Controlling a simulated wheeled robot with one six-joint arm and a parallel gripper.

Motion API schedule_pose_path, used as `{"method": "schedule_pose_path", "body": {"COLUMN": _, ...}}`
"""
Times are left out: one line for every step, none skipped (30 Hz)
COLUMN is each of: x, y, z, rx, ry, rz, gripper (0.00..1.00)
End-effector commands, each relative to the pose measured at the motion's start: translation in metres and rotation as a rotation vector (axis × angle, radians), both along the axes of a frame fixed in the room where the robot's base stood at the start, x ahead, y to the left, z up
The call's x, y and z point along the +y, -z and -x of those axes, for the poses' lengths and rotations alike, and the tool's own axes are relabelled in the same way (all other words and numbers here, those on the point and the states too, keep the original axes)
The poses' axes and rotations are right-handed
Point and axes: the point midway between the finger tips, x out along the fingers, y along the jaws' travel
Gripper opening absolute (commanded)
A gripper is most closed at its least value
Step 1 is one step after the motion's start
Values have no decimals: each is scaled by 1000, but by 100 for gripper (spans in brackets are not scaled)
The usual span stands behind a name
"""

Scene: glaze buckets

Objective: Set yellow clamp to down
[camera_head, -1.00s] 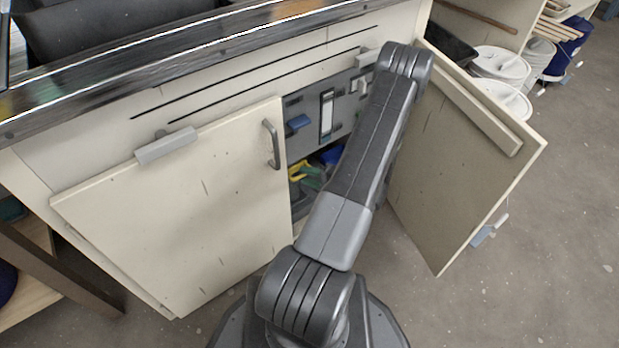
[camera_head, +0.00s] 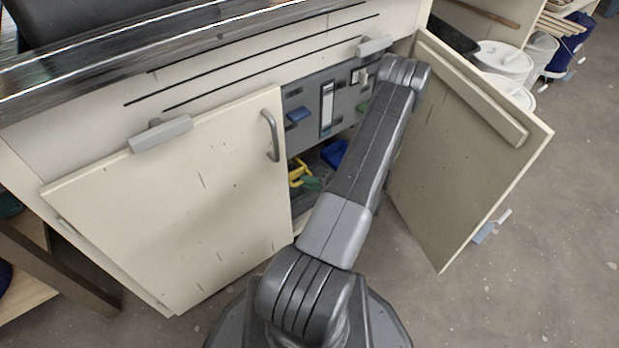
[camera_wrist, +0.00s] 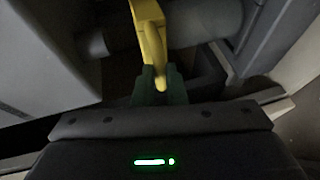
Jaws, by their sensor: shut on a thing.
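The yellow clamp (camera_wrist: 151,45) shows in the wrist view as a long yellow lever, in front of a grey pipe-like cylinder. My gripper (camera_wrist: 160,84) is shut on the lower end of this lever, with its dark fingertips on either side. In the head view my arm reaches into the open cabinet and hides the gripper. A yellow piece (camera_head: 299,174) shows low inside the cabinet there, left of my arm; I cannot tell whether it is the same clamp.
A grey panel (camera_head: 312,118) with a blue handle spans the opening above. White-lidded buckets (camera_head: 503,60) stand at the right.

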Motion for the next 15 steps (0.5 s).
{"method": "schedule_pose_path", "body": {"x": 0, "y": 7, "z": 0, "rx": 0, "ry": 1, "rz": 1, "gripper": 0}}
{"method": "schedule_pose_path", "body": {"x": 0, "y": 7, "z": 0, "rx": 0, "ry": 1, "rz": 2, "gripper": 0}}
{"method": "schedule_pose_path", "body": {"x": 0, "y": 7, "z": 0, "rx": 0, "ry": 1, "rz": 2, "gripper": 0}}
{"method": "schedule_pose_path", "body": {"x": 0, "y": 7, "z": 0, "rx": 1, "ry": 1, "rz": 3, "gripper": 0}}
{"method": "schedule_pose_path", "body": {"x": 0, "y": 6, "z": 0, "rx": 0, "ry": 2, "rz": 3, "gripper": 0}}
{"method": "schedule_pose_path", "body": {"x": 0, "y": 7, "z": 0, "rx": 2, "ry": 2, "rz": 4, "gripper": 0}}
{"method": "schedule_pose_path", "body": {"x": 0, "y": 7, "z": 0, "rx": 2, "ry": 2, "rz": 4, "gripper": 0}}
{"method": "schedule_pose_path", "body": {"x": 0, "y": 7, "z": 0, "rx": 2, "ry": 2, "rz": 5, "gripper": 0}}
{"method": "schedule_pose_path", "body": {"x": 0, "y": 7, "z": 0, "rx": 2, "ry": 2, "rz": 5, "gripper": 0}}
{"method": "schedule_pose_path", "body": {"x": 0, "y": 8, "z": 0, "rx": 3, "ry": 2, "rz": 4, "gripper": 17}}
{"method": "schedule_pose_path", "body": {"x": 0, "y": 8, "z": 0, "rx": 4, "ry": 2, "rz": 5, "gripper": 23}}
{"method": "schedule_pose_path", "body": {"x": 0, "y": 7, "z": 0, "rx": 2, "ry": 2, "rz": 5, "gripper": 31}}
{"method": "schedule_pose_path", "body": {"x": 0, "y": 7, "z": 0, "rx": 2, "ry": 2, "rz": 4, "gripper": 33}}
{"method": "schedule_pose_path", "body": {"x": 0, "y": 7, "z": 0, "rx": 2, "ry": 2, "rz": 4, "gripper": 33}}
{"method": "schedule_pose_path", "body": {"x": 0, "y": 7, "z": 0, "rx": 1, "ry": 1, "rz": 3, "gripper": 33}}
